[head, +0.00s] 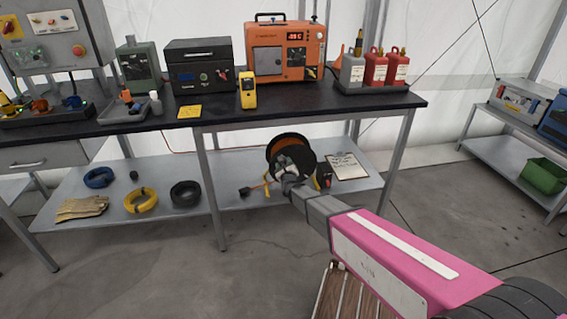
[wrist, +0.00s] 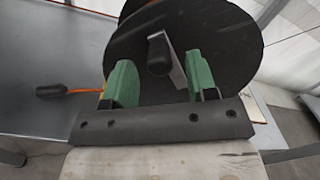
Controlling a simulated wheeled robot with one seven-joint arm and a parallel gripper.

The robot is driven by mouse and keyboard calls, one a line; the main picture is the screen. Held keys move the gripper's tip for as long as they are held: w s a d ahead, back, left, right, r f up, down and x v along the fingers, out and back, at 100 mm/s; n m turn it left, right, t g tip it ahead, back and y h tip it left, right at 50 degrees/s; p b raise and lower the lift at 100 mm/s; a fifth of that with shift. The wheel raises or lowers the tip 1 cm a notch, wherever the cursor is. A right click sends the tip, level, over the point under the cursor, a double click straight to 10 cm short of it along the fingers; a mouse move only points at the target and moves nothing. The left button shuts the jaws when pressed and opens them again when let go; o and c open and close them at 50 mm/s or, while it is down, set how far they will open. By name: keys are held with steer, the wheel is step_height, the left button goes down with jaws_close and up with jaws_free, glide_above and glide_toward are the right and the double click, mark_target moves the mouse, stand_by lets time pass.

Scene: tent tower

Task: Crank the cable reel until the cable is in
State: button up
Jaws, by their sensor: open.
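The cable reel (head: 291,143) stands on the lower shelf, a black disc with an orange edge, partly hidden by my arm. In the wrist view the reel's black side (wrist: 225,35) fills the top. Its crank is a silver arm with a black knob (wrist: 158,55). My gripper (head: 284,172) is at the reel's front; in the wrist view its green-padded fingers (wrist: 161,76) are open, one either side of the knob and apart from it. How deep the knob sits between them is unclear. A short orange cable with a black plug (wrist: 52,90) lies left of the reel.
The lower shelf (head: 225,165) also holds a clipboard (head: 347,166), coiled cables (head: 140,200) and gloves (head: 82,208). The black tabletop (head: 300,106) overhangs the reel, and a table leg (head: 208,190) stands to its left. The floor in front is partly clear.

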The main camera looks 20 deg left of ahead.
steer(key=v, duration=0.7)
steer(key=shift+s+d, duration=0.2)
steer(key=shift+s, duration=0.05)
steer(key=w+a+n, duration=0.1)
steer(key=w, duration=0.2)
steer(key=w+a+n, duration=0.2)
steer(key=w, duration=0.1)
steer(key=w+a+n, duration=0.1)
steer(key=w+a, duration=0.1)
steer(key=w, duration=0.1)
steer(key=shift+w+a, duration=0.15)
steer(key=shift+a, duration=0.1)
steer(key=shift+r, duration=0.1)
jaws_close()
